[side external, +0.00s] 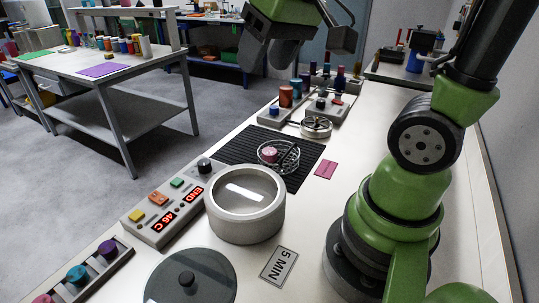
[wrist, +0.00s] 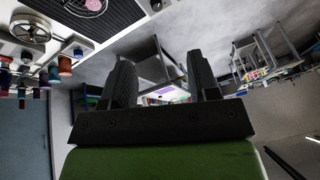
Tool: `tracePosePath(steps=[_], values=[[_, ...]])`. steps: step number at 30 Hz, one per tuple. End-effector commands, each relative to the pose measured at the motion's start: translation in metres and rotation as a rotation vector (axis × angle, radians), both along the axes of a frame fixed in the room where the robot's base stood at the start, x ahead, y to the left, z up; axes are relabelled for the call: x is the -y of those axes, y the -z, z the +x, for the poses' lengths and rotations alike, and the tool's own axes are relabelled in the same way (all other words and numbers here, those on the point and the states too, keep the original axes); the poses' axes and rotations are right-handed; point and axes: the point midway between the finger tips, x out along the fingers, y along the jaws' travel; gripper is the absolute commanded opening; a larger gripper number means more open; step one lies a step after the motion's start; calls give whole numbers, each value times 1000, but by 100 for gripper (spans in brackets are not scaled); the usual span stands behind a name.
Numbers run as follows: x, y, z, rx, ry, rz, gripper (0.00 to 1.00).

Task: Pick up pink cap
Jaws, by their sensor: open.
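The pink cap (side external: 270,155) sits inside a small round wire basket (side external: 262,163) on a black ribbed mat (side external: 235,150). In the wrist view the cap (wrist: 95,4) shows at the top edge, partly cut off by the frame. My gripper (wrist: 163,75) is open, with two dark fingers apart and nothing between them. In the side view its dark jaws (side external: 265,62) hang high above the bench, beyond the basket and well clear of the cap.
A dark lid (side external: 190,280) lies in front. A metal handwheel-like part (side external: 316,127) and coloured bottles (side external: 290,95) stand behind the mat. A pink card (side external: 325,169) lies beside it.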

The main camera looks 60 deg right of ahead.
Motion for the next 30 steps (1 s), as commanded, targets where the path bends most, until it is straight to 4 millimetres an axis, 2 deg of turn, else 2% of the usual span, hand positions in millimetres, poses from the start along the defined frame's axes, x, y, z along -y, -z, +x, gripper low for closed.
tracePosePath(steps=[3, 7, 12, 15, 18, 21, 30], values=[[29, 22, 33, -95, -10, -40, 55], [63, 55, 62, -191, -37, -72, 55], [109, 112, 84, -314, -80, -86, 55], [130, 144, 88, -369, -105, -84, 55], [145, 169, 88, -408, -126, -80, 55], [153, 183, 87, -429, -139, -77, 55], [155, 225, 86, -440, -147, -75, 55]])
